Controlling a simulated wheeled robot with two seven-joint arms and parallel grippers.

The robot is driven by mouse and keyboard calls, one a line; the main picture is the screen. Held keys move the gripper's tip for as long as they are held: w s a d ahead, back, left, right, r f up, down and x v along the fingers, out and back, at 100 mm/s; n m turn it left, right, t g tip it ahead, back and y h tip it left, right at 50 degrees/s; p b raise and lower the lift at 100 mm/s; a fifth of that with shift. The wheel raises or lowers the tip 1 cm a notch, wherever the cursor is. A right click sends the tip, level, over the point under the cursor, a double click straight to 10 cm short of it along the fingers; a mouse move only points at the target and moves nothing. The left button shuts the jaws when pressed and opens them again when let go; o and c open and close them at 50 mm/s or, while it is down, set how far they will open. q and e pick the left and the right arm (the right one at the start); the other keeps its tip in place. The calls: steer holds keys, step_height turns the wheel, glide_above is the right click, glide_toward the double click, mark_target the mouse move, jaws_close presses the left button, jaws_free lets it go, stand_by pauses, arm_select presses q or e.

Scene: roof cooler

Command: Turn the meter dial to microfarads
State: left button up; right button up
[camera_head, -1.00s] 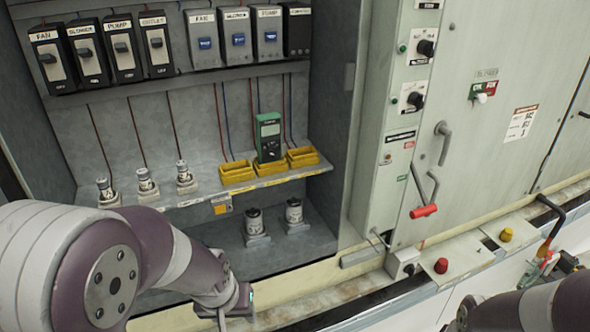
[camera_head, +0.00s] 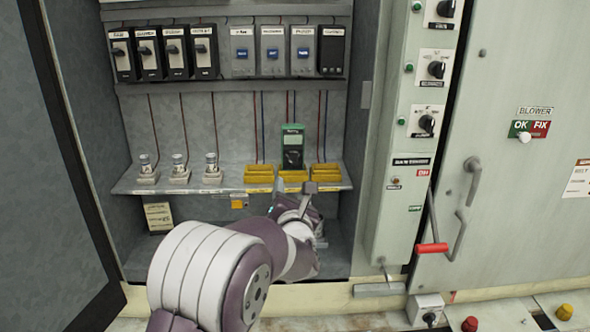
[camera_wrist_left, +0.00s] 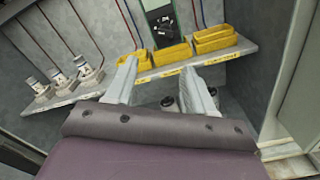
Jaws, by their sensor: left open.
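The green meter (camera_head: 292,146) with its black dial face stands upright on the cabinet shelf, behind the middle yellow bin. In the left wrist view the meter (camera_wrist_left: 160,22) shows at the top, partly cut off, with its dial visible; the setting is too small to read. My left gripper (camera_head: 293,197) is in front of the shelf, below the meter and apart from it. In the left wrist view its two fingers (camera_wrist_left: 157,82) are spread with nothing between them. My right gripper is out of view.
Yellow bins (camera_head: 325,172) line the shelf around the meter. Three fuse-like posts (camera_head: 179,168) stand at the shelf's left. Breaker switches (camera_head: 163,53) fill the row above. A red-handled lever (camera_head: 432,248) sticks out from the panel at right.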

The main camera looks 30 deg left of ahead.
arm_select(q)
steer(key=p, duration=0.3)
glide_toward(292, 163)
steer(key=x, duration=0.4)
steer(key=p+x, duration=0.1)
steer(key=x, duration=0.3)
steer(key=shift+w+a+f, duration=0.1)
steer(key=shift+a+f, duration=0.1)
steer(key=shift+f, duration=0.05)
steer(key=shift+w, duration=0.1)
steer(key=shift+d, duration=0.1)
steer(key=shift+d, duration=0.1)
jaws_close()
